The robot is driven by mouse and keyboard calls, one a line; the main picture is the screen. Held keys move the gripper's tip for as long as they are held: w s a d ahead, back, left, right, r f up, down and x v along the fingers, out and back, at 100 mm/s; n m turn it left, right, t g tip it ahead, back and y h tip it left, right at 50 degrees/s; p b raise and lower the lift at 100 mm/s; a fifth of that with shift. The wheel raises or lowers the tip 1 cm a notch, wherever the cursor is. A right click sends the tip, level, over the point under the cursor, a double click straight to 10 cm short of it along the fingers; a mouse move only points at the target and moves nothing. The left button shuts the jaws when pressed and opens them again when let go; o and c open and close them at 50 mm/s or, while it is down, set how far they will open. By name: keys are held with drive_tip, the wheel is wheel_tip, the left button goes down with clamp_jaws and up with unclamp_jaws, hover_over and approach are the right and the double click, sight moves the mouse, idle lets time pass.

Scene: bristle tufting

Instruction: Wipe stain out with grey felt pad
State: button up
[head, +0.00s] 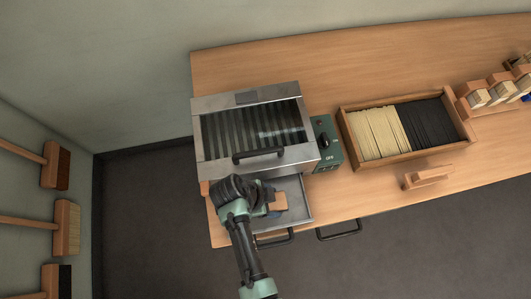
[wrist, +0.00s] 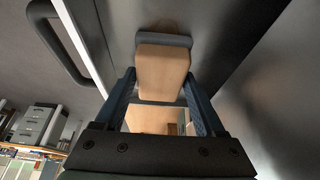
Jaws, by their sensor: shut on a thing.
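My gripper (head: 270,203) is over the pulled-out metal tray (head: 297,198) at the front of the steel machine. In the wrist view, its blue fingers (wrist: 160,84) are shut on a light wooden block (wrist: 162,68). The block's far end carries the grey felt pad (wrist: 163,40). The pad is close to a dark grey surface; I cannot tell whether it touches. In the head view, the block (head: 279,202) shows just right of my gripper. No stain is clear on the tray, which my arm partly covers. A pale smear or reflection shows on the machine's window (head: 275,132).
The steel machine (head: 211,172) has a dark front handle (head: 258,154) close behind my gripper. A green control box (head: 326,145) stands at its right. A wooden bristle tray (head: 402,159) and small wooden piece (head: 427,177) lie farther right. Brushes (head: 66,228) hang on the left wall.

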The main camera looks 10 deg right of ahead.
sight(295, 199)
drive_tip(key=shift+d+f, duration=0.1)
drive_tip(key=shift+d, duration=2.5)
drive_tip(key=shift+a, duration=1.8)
drive_tip(key=shift+a+f, duration=0.1)
drive_tip(key=shift+a, duration=1.95)
drive_tip(key=shift+s+a, duration=0.1)
drive_tip(key=shift+a, duration=1.45)
wheel_tip(295, 199, up, 6)
drive_tip(key=p, duration=0.5)
drive_tip(key=shift+d+r, duration=0.1)
drive_tip(key=shift+r, duration=0.1)
drive_tip(key=shift+r+p, duration=0.1)
drive_tip(key=shift+p, duration=0.2)
